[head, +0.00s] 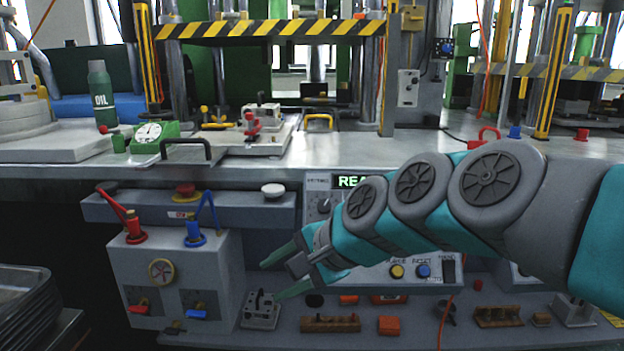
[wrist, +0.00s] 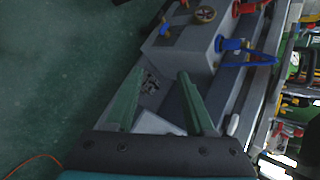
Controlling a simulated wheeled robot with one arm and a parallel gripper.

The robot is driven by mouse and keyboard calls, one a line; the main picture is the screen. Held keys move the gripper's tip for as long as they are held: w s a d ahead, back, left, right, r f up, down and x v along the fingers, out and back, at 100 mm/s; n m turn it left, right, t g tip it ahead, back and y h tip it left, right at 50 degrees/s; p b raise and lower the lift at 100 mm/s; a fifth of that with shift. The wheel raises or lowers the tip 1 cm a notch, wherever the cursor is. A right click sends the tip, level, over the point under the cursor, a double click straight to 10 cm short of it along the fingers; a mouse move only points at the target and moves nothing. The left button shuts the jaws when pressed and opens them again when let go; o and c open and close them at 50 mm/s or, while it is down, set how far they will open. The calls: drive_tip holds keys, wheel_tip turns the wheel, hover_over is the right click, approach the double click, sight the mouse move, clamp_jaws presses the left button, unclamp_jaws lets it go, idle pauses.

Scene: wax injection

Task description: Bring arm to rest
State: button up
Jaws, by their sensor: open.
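My gripper (head: 276,274) hangs in front of the machine's lower panel in the head view, at the end of my teal and grey arm, which reaches in from the right. Its two green fingers are apart with nothing between them. In the wrist view my gripper (wrist: 158,100) also shows open and empty. Beyond its fingers are the grey lower shelf and a small grey metal block. That metal block (head: 262,309) stands on the lower shelf (head: 285,335), just below the fingers in the head view. I cannot tell how far the fingers are from it.
A grey valve box (head: 170,277) with red and blue levers stands left of my gripper. The workbench (head: 340,150) holds a green oil bottle (head: 102,98) and a green gauge (head: 155,134). Wooden blocks (head: 330,324) lie on the lower shelf. Dark trays (head: 25,305) are at lower left.

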drive_tip(key=s+d+f+n+g+h, duration=0.3)
drive_tip(key=s+d+f+n+h, duration=0.1)
drive_tip(key=s+d+f, duration=0.4)
drive_tip(key=s+d+f+n+g+h+p, duration=0.1)
drive_tip(key=s+d+f+n+g+h, duration=0.2)
drive_tip(key=s+d+f, duration=0.6)
drive_tip(key=s+d+n+h, duration=0.1)
drive_tip(key=s+d+n, duration=0.1)
drive_tip(key=s, duration=0.5)
drive_tip(key=shift+d+g, duration=0.3)
drive_tip(key=shift+d, duration=0.25)
